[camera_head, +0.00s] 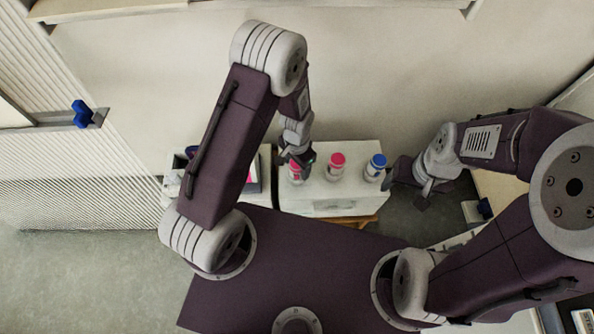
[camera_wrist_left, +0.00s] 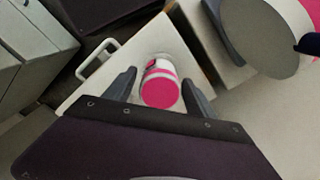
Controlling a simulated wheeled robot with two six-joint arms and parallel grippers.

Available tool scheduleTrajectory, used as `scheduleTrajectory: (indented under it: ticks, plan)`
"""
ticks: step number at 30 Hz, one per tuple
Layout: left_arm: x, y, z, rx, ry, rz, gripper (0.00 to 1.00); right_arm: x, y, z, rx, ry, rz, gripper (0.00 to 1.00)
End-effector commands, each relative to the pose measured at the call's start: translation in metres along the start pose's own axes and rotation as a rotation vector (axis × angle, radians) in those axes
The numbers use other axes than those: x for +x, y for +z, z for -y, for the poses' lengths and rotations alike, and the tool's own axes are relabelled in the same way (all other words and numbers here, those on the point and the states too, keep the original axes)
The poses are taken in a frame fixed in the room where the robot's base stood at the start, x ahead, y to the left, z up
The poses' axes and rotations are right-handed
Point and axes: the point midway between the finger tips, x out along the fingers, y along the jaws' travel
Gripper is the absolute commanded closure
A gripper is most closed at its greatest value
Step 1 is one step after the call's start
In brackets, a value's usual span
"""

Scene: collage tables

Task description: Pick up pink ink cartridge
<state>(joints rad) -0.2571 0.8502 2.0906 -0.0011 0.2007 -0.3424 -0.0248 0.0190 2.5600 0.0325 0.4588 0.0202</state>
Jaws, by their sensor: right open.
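Two cartridges with pink caps and pale bodies stand on a small white cabinet (camera_head: 335,209). The left pink ink cartridge (camera_head: 295,178) is partly hidden by my left gripper (camera_head: 302,160); the other pink cartridge (camera_head: 337,162) stands clear to its right. In the left wrist view, a pink-ended cartridge (camera_wrist_left: 160,91) lies between my left gripper's fingers (camera_wrist_left: 158,76), with visible gaps on both sides. The left gripper is open. My right gripper (camera_head: 424,190) is open and apart from the cartridges, to the right of the cabinet.
A blue-capped cartridge (camera_head: 376,164) stands at the cabinet's right end. A blue object (camera_head: 82,113) sits on a ledge at the far left.

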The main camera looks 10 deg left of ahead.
Motion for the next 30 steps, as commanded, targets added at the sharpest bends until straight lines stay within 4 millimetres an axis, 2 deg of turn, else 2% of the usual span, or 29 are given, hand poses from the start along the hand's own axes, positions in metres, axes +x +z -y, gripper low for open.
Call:
scheduleTrajectory:
  ticks: [1,6,16,20,23,30]
  plan:
    - [0.0,0.0,0.0,0.0,0.0,0.0,0.53,0.0,0.0,0.0,0.0,0.0,0.0,0.32]
    - [0.0,0.0,0.0,0.0,0.0,0.0,1.0,0.0,0.0,0.0,0.0,0.0,0.0,0.32]
    - [-0.007,-0.001,0.0,0.0,-0.001,-0.002,1.0,-0.003,0.0,0.0,0.0,0.0,0.0,0.32]
    - [-0.025,-0.001,0.0,0.0,-0.001,-0.003,1.0,-0.009,-0.001,0.0,0.0,0.0,0.0,0.32]
    - [-0.047,-0.001,0.001,0.0,-0.002,-0.004,1.0,-0.016,-0.002,0.0,0.0,0.0,0.0,0.32]
    - [-0.078,-0.016,-0.056,0.008,-0.001,-0.003,1.0,-0.024,-0.003,0.001,0.0,0.0,0.0,0.32]
